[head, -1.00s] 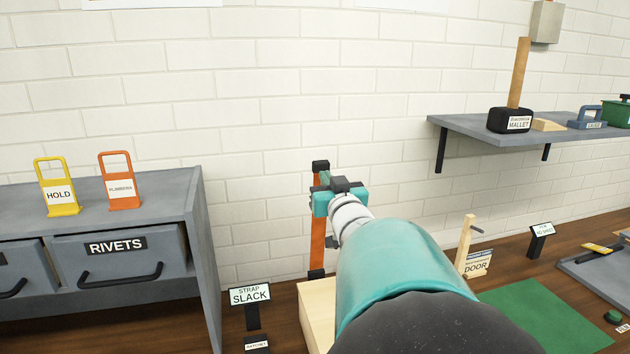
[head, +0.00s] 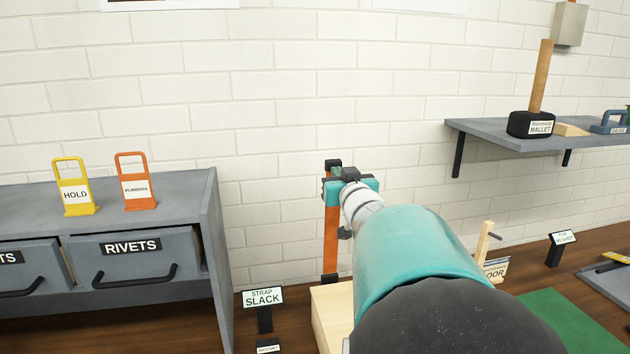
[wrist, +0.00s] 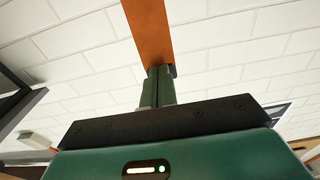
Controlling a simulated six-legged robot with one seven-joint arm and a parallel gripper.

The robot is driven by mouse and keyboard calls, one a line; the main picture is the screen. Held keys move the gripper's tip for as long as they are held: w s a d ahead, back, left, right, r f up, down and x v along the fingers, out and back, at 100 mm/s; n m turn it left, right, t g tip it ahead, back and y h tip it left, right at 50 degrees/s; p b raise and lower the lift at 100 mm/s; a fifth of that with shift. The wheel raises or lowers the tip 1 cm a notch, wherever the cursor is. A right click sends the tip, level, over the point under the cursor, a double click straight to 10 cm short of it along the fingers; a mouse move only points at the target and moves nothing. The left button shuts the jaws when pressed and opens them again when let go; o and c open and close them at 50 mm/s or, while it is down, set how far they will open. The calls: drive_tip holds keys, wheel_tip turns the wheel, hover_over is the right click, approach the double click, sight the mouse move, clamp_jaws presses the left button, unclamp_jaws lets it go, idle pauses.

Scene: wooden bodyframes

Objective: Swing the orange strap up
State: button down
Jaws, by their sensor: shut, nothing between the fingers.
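The orange strap (head: 331,240) stands upright in the head view, with black ends at top and bottom, above a pale wooden block (head: 331,312). It also shows in the wrist view (wrist: 148,25), running from the top edge down to my fingertips. My gripper (wrist: 159,72) is shut, with its green fingers together and nothing between them. In the head view my gripper (head: 338,172) is at the strap's upper end and partly covers it. The fingertips overlap the strap's black end in the wrist view; I cannot tell whether they touch it.
A "STRAP SLACK" sign (head: 263,298) stands left of the block. A grey drawer cabinet (head: 213,245) is at the left, carrying a yellow tag (head: 72,187) and an orange tag (head: 135,182). A grey shelf (head: 480,136) with a mallet (head: 531,123) is at the upper right.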

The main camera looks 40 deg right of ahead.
sight(332, 164)
drive_tip(key=x, duration=0.6)
drive_tip(key=shift+s+r, duration=0.1)
